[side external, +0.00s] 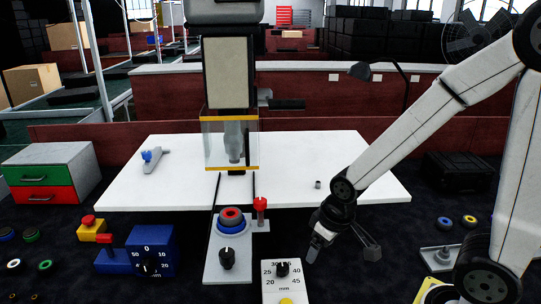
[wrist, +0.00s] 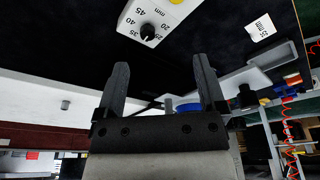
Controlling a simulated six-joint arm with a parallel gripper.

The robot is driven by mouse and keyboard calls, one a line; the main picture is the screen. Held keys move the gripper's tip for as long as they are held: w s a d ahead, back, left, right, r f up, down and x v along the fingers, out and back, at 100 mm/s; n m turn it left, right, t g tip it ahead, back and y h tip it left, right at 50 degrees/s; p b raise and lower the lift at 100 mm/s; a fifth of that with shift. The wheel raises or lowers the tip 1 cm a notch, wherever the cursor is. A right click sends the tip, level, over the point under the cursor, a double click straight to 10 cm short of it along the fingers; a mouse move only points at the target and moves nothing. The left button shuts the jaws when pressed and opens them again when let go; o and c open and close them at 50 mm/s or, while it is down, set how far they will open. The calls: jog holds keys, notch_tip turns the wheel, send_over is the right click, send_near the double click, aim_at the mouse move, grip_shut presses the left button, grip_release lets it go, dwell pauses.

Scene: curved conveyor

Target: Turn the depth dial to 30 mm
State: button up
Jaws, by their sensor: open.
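The depth dial is a black knob (side external: 282,268) on a white panel (side external: 270,286) marked in mm, with numbers from 20 to 45 around it. The dial also shows at the top of the wrist view (wrist: 147,32). Its pointer is too small to read surely. My gripper (side external: 342,250) is open and empty, to the right of the panel and above it, apart from the dial. In the wrist view my two fingers (wrist: 160,64) are spread wide with nothing between them, and the dial lies beyond their tips.
A blue box with a second dial (side external: 150,266) stands at left. A grey plate holds another black knob (side external: 228,258) and red and blue rings (side external: 231,219), close left of the panel. A white table (side external: 340,170) with a drill-like machine (side external: 233,140) is behind.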

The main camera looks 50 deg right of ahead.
jog(key=m+g+y, duration=0.3)
jog(key=m+g, duration=0.2)
jog(key=m, duration=0.6)
send_near(283, 266)
jog(key=shift+s+f+y, duration=0.1)
jog(key=shift+f+y, duration=0.3)
jog(key=shift+f, duration=0.35)
jog(key=shift+f, duration=0.1)
jog(key=shift+x, duration=3.8)
